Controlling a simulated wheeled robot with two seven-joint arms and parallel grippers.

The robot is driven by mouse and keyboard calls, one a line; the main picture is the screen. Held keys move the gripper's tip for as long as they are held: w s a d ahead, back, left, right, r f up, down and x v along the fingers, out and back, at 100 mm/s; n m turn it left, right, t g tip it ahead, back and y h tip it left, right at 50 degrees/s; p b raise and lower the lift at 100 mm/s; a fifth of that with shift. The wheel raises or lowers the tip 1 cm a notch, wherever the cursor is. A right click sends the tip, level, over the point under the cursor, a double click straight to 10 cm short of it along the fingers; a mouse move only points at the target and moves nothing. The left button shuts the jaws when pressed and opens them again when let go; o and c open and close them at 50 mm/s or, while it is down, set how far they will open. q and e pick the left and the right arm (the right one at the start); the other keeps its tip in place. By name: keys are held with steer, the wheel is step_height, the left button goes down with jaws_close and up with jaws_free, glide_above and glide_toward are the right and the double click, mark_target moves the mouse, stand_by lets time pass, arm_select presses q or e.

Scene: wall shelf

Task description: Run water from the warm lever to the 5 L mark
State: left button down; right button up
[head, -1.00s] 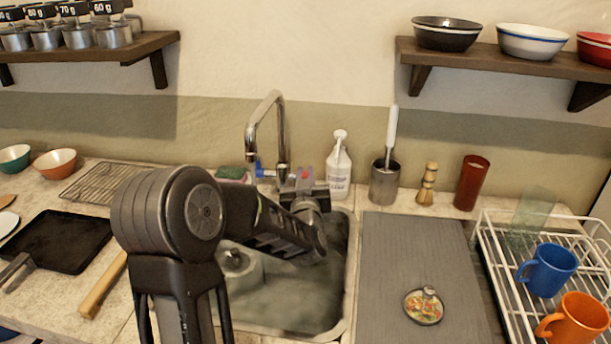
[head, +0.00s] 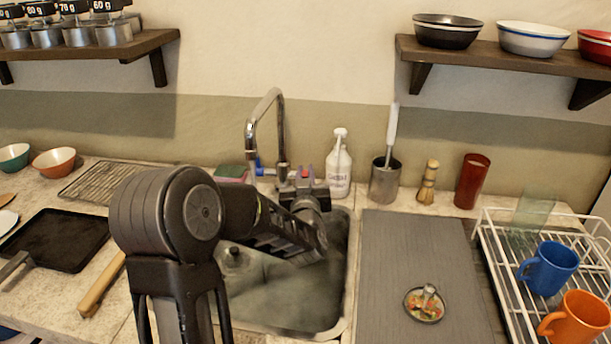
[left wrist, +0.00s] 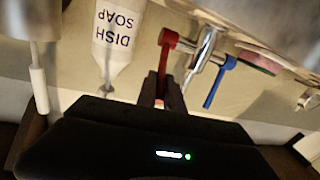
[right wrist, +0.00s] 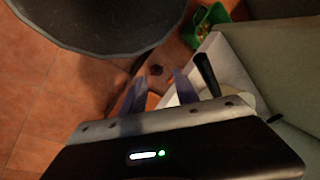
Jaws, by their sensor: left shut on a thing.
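The chrome faucet (head: 265,115) arches over the sink (head: 347,290) at the counter's middle. Its red warm lever (left wrist: 167,45) shows in the left wrist view, and its red end (head: 305,173) shows in the head view. The blue lever (left wrist: 220,80) is beside it. My left gripper (left wrist: 160,88) is shut on the red lever. My left arm hides part of the sink, and I cannot make out any litre mark or the water level. My right gripper (right wrist: 160,90) is open and empty, above an orange tiled floor.
A soap bottle (head: 339,165) stands behind the sink, close to my left gripper. A utensil holder (head: 384,182) is right of it. A grey mat (head: 400,260) and a dish rack (head: 500,285) lie right. A dark pan (head: 60,240) lies left.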

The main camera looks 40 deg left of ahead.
arm_select(q)
steer(key=shift+s+f+b, duration=0.1)
steer(key=shift+f+b, duration=0.4)
steer(key=shift+b, duration=1)
steer(key=shift+d+r, duration=0.1)
steer(key=shift+r, duration=0.15)
steer(key=c, duration=1.5)
jaws_free()
steer(key=shift+f+b+v, duration=0.1)
steer(key=shift+b+v, duration=0.05)
steer(key=shift+v, duration=1.85)
steer(key=shift+f+b+v, duration=0.15)
steer(key=shift+v, duration=1.8)
